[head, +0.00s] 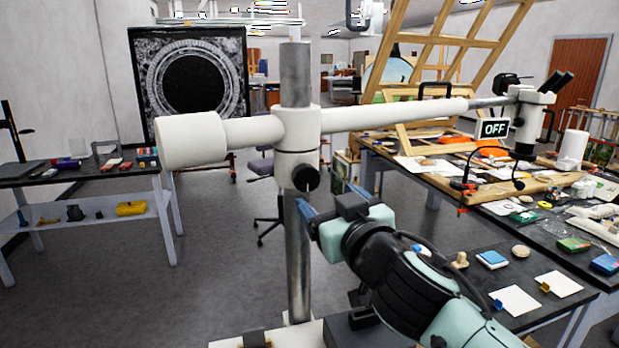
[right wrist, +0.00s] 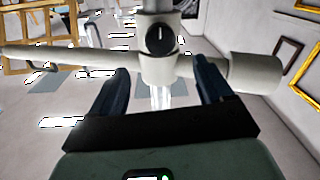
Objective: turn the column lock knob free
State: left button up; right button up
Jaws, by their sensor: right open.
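The column lock knob (head: 306,178) is a round black knob on the front of the white collar (head: 285,150), which sits on the grey steel column (head: 297,250). In the right wrist view the knob (right wrist: 160,39) shows a pale pointer line standing close to upright. My right gripper (head: 327,197) is open and empty, just below and to the right of the knob in the head view. In the right wrist view its two dark fingers (right wrist: 163,72) stand apart on either side below the knob, not on it. My left gripper is not in view.
A white horizontal arm (head: 395,114) runs through the collar to a microscope (head: 531,105) with an OFF sign. A thick white end (head: 190,140) sticks out left. A cluttered dark table (head: 490,262) stands at right, a bench (head: 80,172) at left. Floor between is mostly open.

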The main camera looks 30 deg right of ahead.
aim_at(308, 179)
jog(key=w, duration=0.3)
jog(key=w+d+p, duration=0.1)
jog(key=w, duration=0.2)
jog(key=w+p, duration=0.1)
jog(key=w, duration=0.2)
jog(key=shift+w+d, duration=0.25)
jog(key=shift+d, duration=0.15)
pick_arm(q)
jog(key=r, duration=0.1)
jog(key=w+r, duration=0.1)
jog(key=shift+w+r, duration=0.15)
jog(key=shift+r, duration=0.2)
pick_arm(e)
jog(key=c, duration=1)
